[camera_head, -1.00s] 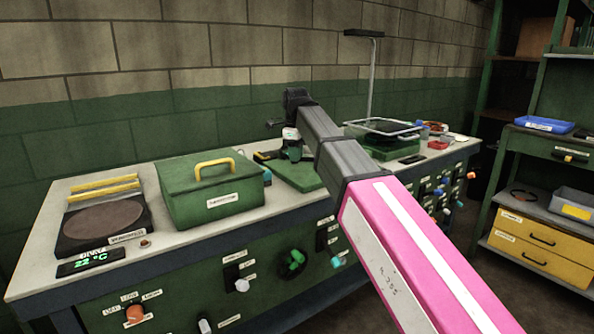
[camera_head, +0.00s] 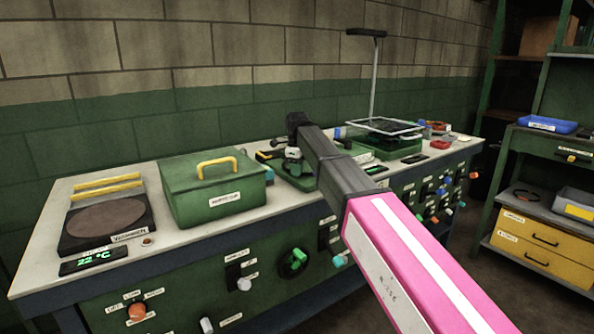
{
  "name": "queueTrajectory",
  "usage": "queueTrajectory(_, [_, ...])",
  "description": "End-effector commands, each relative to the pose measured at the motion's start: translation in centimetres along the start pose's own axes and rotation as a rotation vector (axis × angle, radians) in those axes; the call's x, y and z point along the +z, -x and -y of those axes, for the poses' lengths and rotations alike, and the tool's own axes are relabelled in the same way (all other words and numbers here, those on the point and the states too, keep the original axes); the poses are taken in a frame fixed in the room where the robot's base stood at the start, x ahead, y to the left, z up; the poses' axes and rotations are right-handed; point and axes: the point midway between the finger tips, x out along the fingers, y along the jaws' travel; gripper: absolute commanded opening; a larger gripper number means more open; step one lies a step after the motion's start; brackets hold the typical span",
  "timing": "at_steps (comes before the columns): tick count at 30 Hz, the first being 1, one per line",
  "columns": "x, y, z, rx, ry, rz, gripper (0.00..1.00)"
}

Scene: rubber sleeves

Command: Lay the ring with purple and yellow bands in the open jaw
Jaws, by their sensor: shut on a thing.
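My arm reaches in from the lower right, and my gripper (camera_head: 295,124) shows small and dark at its far end, above the middle of the bench. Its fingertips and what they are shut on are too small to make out. Below it stands a pale and dark device on a green base plate (camera_head: 303,183), partly hidden by my arm. I cannot tell whether this device has the open jaw. I cannot make out a ring with purple and yellow bands anywhere.
A green lidded box (camera_head: 213,188) with a yellow handle stands left of the device. A dark hotplate-like unit (camera_head: 106,222) is at the bench's left end. A framed screen on a stand (camera_head: 385,127) stands to the right. Knobs line the bench front; shelves stand far right.

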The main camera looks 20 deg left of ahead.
Motion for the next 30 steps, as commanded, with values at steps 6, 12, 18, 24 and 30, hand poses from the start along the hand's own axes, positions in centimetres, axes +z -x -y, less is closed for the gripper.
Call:
queueTrajectory(6, [0.0, 0.0, 0.0, -0.001, 0.000, 0.000, 0.00])
queueTrajectory(12, [0.0, -0.1, 0.0, -0.001, 0.000, 0.000, 0.37])
queueTrajectory(18, [0.0, -0.1, 0.0, 0.000, 0.000, 0.000, 0.37])
queueTrajectory(24, [0.1, 0.9, 0.1, -0.001, 0.000, 0.000, 0.37])
queueTrajectory(30, [0.1, 4.2, 0.1, -0.002, 0.000, 0.001, 0.37])
